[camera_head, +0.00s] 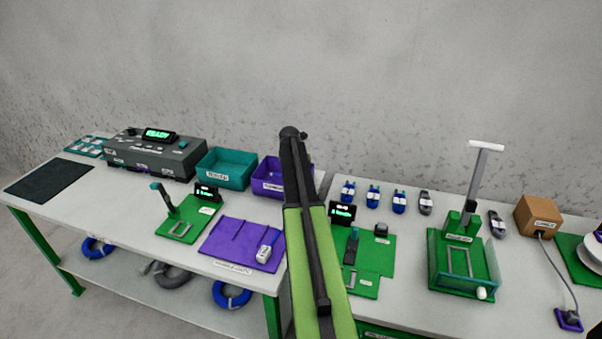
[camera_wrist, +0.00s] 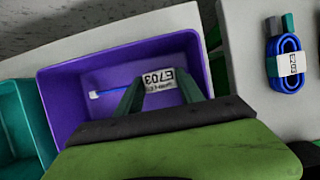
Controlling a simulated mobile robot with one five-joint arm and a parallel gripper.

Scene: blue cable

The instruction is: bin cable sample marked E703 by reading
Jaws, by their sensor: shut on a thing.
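In the wrist view my gripper (camera_wrist: 159,80) is over the purple bin (camera_wrist: 68,125). Its two dark green fingers are shut on a cable sample, with a white tag (camera_wrist: 160,77) reading E703 between the fingertips. The purple bin (camera_head: 266,187) also shows in the head view, partly behind my arm. My fingers are hidden there.
A teal bin (camera_head: 226,182) stands left of the purple one. A grey tester (camera_head: 155,157) with a lit display stands farther left. Several tagged blue bundles (camera_head: 373,196) line the right bench; one bundle (camera_wrist: 286,63) shows in the wrist view. A green press fixture (camera_head: 463,262) stands right.

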